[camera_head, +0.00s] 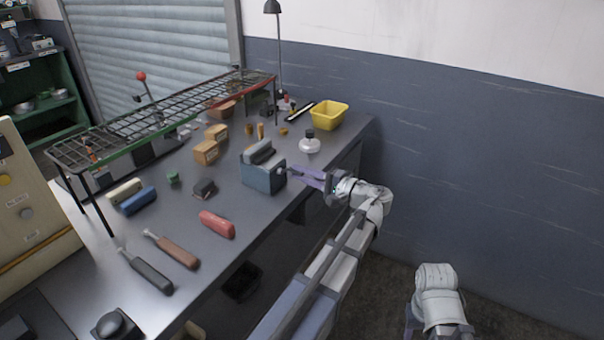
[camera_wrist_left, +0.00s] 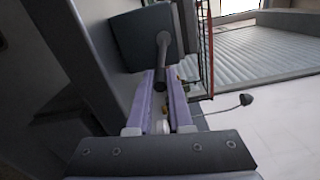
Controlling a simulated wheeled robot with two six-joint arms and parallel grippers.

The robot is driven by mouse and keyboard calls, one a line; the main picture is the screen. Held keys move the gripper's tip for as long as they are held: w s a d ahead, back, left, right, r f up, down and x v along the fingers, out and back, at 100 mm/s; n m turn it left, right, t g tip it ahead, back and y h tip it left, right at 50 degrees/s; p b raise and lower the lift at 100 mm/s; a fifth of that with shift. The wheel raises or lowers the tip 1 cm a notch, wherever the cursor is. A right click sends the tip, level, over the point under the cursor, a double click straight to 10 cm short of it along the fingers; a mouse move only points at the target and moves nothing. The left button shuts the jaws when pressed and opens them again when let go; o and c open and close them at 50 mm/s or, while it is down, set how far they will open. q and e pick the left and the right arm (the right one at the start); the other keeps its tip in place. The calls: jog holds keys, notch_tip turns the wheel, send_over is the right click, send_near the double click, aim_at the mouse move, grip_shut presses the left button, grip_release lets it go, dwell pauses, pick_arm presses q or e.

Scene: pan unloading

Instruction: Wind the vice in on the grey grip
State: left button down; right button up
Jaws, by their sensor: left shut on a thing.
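The vice (camera_head: 263,178) is a blue-grey block near the right edge of the workbench. The grey grip (camera_head: 262,150) sits at the top of the vice, between its jaws as far as I can see. My left gripper (camera_head: 291,173) reaches the vice from the right, its purple fingers shut on the vice handle. In the left wrist view, the dark vice handle (camera_wrist_left: 163,55) runs from the vice (camera_wrist_left: 135,42) down between the fingers (camera_wrist_left: 167,85). Any gap between jaws and grip is too small to judge. My right gripper is mostly cut off at the bottom of the head view.
A red piece (camera_head: 217,224), a blue one (camera_head: 138,201) and two handled tools (camera_head: 172,250) lie on the bench. A white bottle (camera_head: 310,143) and a yellow bin (camera_head: 329,115) stand behind the vice. A wire rack (camera_head: 165,113) spans the back. The bench between holds free patches.

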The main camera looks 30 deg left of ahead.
pick_arm(q)
jog(key=shift+f+m, duration=0.15)
jog(key=shift+m, duration=0.25)
jog(key=c, duration=0.8)
grip_release()
jog(key=shift+c, duration=0.2)
jog(key=d, duration=0.7)
jog(key=shift+s+d, duration=0.35)
jog(key=shift+d, duration=0.05)
